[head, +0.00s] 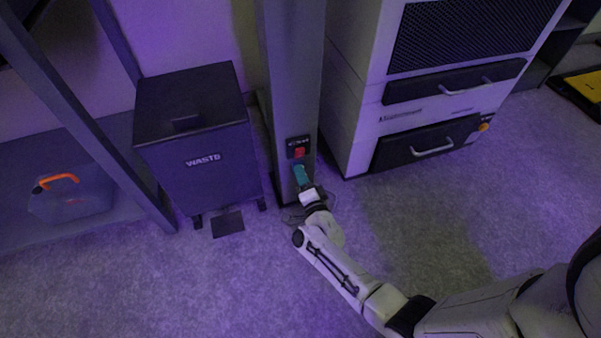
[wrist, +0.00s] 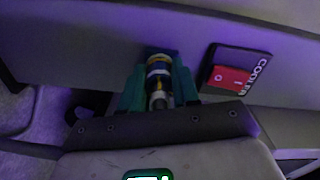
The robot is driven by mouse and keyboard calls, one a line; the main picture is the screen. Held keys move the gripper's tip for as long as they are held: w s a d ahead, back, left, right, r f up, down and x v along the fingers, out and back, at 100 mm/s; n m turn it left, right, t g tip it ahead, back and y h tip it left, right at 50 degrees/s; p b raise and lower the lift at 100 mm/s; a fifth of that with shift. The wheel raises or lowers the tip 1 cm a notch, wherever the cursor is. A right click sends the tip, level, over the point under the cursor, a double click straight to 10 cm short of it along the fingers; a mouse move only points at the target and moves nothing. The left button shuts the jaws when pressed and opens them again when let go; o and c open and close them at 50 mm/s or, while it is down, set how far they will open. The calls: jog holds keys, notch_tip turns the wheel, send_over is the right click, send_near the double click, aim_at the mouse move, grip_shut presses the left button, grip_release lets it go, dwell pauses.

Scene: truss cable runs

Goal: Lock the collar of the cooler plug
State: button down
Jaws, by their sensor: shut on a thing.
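The cooler plug (wrist: 159,84) shows in the wrist view as a cylinder with a yellow band, a light band and a blue part, set against the grey post. My gripper (wrist: 159,88), with teal fingers on both sides of it, is shut on the plug around its collar area. In the head view my gripper (head: 300,175) is at the front of the grey post (head: 291,80), just below a red switch (head: 299,152). The fingers hide the plug there. I cannot tell the collar's turn from these views.
The COOLER switch (wrist: 233,77) is close to the right of my fingers in the wrist view. The floor in front is clear.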

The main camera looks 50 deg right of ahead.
jog(key=shift+w+r, duration=0.15)
jog(key=shift+d+m, duration=0.1)
jog(key=shift+m, duration=1.1)
jog(key=c, duration=0.8)
grip_release()
jog(key=shift+o, duration=0.2)
jog(key=shift+f, duration=0.3)
jog(key=shift+r, duration=0.1)
jog(key=shift+p+v, duration=0.65)
jog(key=shift+v, duration=1.95)
